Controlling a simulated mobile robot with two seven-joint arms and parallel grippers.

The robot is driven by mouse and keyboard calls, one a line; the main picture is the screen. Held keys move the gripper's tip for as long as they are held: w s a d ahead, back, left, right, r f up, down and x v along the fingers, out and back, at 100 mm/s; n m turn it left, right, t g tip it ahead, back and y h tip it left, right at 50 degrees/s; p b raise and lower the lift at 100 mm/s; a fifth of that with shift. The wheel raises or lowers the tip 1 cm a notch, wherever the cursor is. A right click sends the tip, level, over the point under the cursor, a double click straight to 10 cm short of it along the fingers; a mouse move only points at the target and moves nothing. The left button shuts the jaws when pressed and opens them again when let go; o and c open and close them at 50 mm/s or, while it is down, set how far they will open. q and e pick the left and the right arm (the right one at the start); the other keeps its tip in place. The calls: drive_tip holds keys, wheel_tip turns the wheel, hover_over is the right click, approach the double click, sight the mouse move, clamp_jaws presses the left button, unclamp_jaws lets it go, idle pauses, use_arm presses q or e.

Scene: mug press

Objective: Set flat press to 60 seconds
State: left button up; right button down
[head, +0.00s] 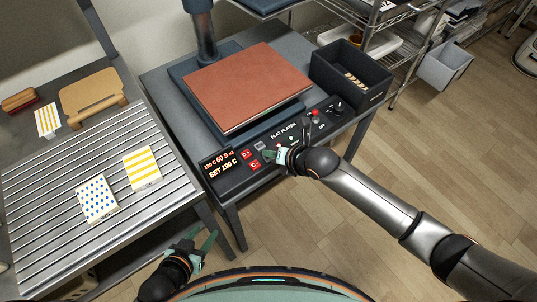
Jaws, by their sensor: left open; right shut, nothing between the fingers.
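The flat press (248,88) has a reddish-brown pad on its dark blue base. Its black control panel (225,185) faces me along the front edge, labelled FLAT PLATEN. The lit display (221,164) seems to read 180 C 60 S above SET 180 C, in small text. Two red buttons, C+ (246,154) and C- (255,165), sit right of the display. My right gripper (267,156) is shut and empty, its tips at the panel just right of these buttons; contact is unclear. It hides part of the panel. My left gripper (208,240) is open, low beside the slatted table.
A red button (315,113) and a black knob (337,107) are on the panel's right part. A black bin (350,76) stands behind them. The slatted table (60,195) at left holds patterned cards and a wooden board (93,97). Floor at right is clear.

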idle(0.3)
drive_tip(key=shift+r+p, duration=0.85)
drive_tip(key=shift+p, duration=0.15)
drive_tip(key=shift+r, duration=0.1)
wheel_tip(320, 180, up, 5)
drive_tip(key=p, duration=0.5)
idle(1.2)
